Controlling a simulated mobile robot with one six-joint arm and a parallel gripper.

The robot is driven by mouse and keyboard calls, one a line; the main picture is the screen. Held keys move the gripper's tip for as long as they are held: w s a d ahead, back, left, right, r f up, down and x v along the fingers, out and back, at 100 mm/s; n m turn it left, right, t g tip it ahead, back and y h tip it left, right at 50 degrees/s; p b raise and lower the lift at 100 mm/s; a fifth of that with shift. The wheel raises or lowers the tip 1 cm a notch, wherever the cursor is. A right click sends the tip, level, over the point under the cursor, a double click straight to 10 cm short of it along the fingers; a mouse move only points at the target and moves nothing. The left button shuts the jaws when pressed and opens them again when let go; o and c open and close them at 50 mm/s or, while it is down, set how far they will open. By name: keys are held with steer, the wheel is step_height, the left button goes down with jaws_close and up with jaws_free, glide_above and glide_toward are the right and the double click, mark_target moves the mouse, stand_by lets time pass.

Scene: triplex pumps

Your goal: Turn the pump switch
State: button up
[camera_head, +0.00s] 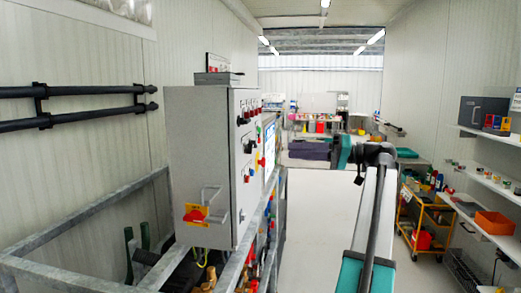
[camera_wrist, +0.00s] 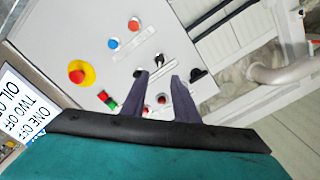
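The grey control cabinet (camera_head: 200,140) stands left of centre in the head view, its switch face turned right and seen edge-on. In the wrist view its panel (camera_wrist: 60,30) carries black rotary switches, one (camera_wrist: 157,60) just beyond my fingertips and another (camera_wrist: 198,74) to the right of them. I cannot tell which one is the pump switch. My gripper (camera_wrist: 159,76) is open, its two dark fingers pointing at the panel with nothing held between them. Whether the fingers touch the panel is unclear. The fingers are not discernible in the head view.
A red emergency button on yellow (camera_wrist: 80,72), a blue button (camera_wrist: 113,43), a red button (camera_wrist: 134,24) and a green-red switch (camera_wrist: 107,98) sit near the fingers. A metal frame (camera_head: 70,235) surrounds the cabinet. A yellow cart (camera_head: 425,225) and shelves stand right.

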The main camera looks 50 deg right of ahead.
mark_target(249, 149)
steer(key=p+x, duration=0.2)
steer(key=x, duration=1)
steer(key=shift+w, duration=0.15)
steer(key=shift+c, duration=0.4)
jaws_close()
